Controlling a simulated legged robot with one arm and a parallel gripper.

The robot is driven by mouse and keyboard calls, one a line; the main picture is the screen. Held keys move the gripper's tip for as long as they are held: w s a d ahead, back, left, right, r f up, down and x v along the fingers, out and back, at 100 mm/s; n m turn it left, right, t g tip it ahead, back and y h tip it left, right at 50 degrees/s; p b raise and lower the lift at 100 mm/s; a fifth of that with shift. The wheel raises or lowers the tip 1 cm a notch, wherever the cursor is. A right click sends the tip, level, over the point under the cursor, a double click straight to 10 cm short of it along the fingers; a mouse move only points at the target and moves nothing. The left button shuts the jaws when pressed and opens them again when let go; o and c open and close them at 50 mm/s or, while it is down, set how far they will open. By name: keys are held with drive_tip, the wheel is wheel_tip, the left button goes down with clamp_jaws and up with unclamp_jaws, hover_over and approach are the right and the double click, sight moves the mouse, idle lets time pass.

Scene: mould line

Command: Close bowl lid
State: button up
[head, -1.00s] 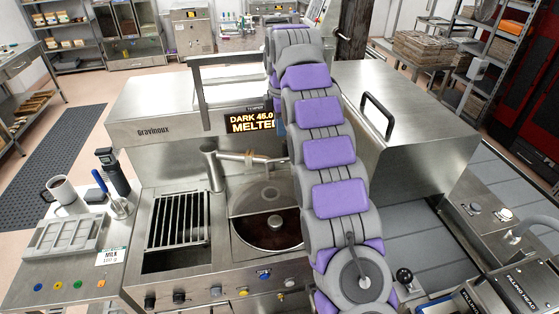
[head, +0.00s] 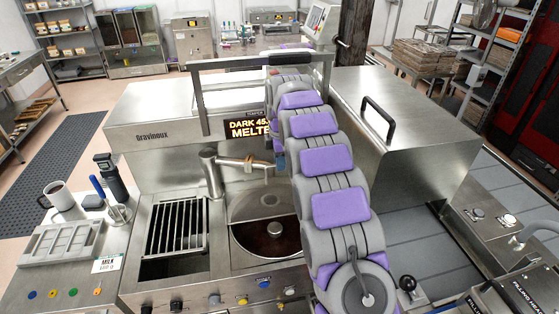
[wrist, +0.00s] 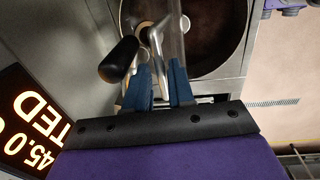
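The bowl (head: 271,249) holds dark melted chocolate and is set into the steel counter. A clear lid (head: 262,203) stands raised at the bowl's back half, leaving the front half uncovered. In the wrist view the bowl (wrist: 207,48) lies beyond my fingers, and a narrow clear edge (wrist: 177,38) there looks like the lid seen edge-on. My gripper (wrist: 160,82) has two blue fingers spread apart, with no object clearly held between them. They point toward the spout and the clear edge; contact cannot be told. In the head view my arm hides most of the gripper.
A metal spout (head: 212,171) with an arm reaches over the bowl's back; it also shows close to my fingers in the wrist view (wrist: 155,42), beside a black knob (wrist: 118,60). The lit display (head: 248,128) stands behind. A grated well (head: 177,228) is left of the bowl.

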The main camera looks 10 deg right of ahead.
clamp_jaws()
idle(0.6)
